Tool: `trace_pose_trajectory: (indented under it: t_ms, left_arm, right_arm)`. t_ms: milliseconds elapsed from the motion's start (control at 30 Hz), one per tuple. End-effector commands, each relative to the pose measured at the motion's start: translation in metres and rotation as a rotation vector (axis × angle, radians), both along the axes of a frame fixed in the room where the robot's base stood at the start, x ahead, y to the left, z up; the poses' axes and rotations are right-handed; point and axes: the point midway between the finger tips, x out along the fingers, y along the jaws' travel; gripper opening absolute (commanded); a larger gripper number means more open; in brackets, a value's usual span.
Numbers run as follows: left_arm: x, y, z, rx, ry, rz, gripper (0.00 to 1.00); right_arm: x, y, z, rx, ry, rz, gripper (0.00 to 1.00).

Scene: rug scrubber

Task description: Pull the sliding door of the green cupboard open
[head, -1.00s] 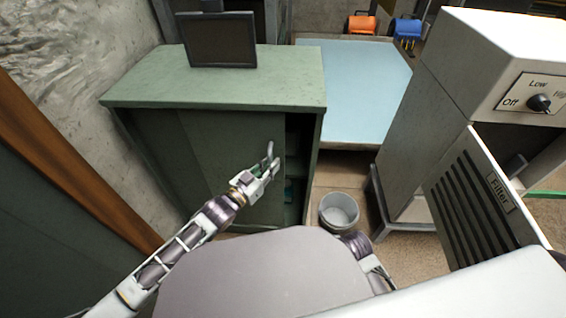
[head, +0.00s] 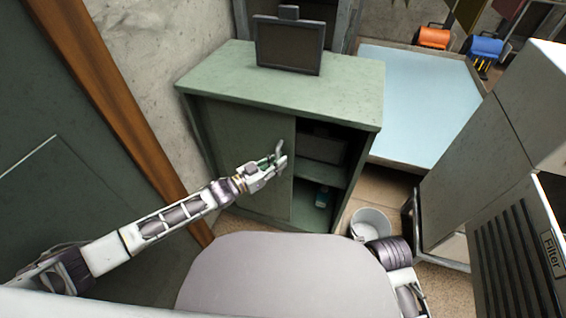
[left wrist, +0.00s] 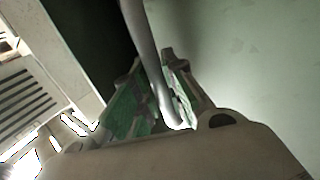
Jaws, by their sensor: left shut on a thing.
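The green cupboard (head: 210,84) stands ahead against the wall in the head view. Its sliding door (head: 238,135) covers the left part of the front, and the right part is open, showing dark shelves inside. My left gripper (head: 276,166) is at the door's right edge, shut on the curved door handle (head: 281,148). In the left wrist view the grey handle (left wrist: 148,55) runs between the green-padded fingers (left wrist: 155,98). My right arm shows only in part at the lower right; its gripper is not in view.
Inside the opening are a dark box (head: 322,146) and a small bottle (head: 322,197). A grey bucket (head: 370,223) is on the floor to the right, near the filter machine (head: 510,260). A blue platform (head: 415,100) lies behind.

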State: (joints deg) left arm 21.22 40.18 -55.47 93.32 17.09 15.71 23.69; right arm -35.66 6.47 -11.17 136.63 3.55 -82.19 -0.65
Motion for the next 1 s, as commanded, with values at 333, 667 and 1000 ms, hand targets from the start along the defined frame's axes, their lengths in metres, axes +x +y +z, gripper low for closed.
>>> trace_pose_trajectory:
  t_ms: [333,667,1000]
  left_arm:
    - [0.0,0.0006,-0.0009,0.0,0.001,0.0,0.17]
    - [0.0,0.0001,-0.0004,0.0,0.0,0.0,0.35]
    - [-0.0034,0.0047,-0.0009,0.001,0.001,0.0,0.35]
  right_arm:
    - [0.0006,-0.0002,-0.0002,0.0,-0.002,-0.001,0.4]
    - [0.0006,-0.0002,-0.0002,0.001,-0.001,-0.001,0.4]
    - [-0.0008,0.0004,-0.0008,0.0,0.002,0.0,0.4]
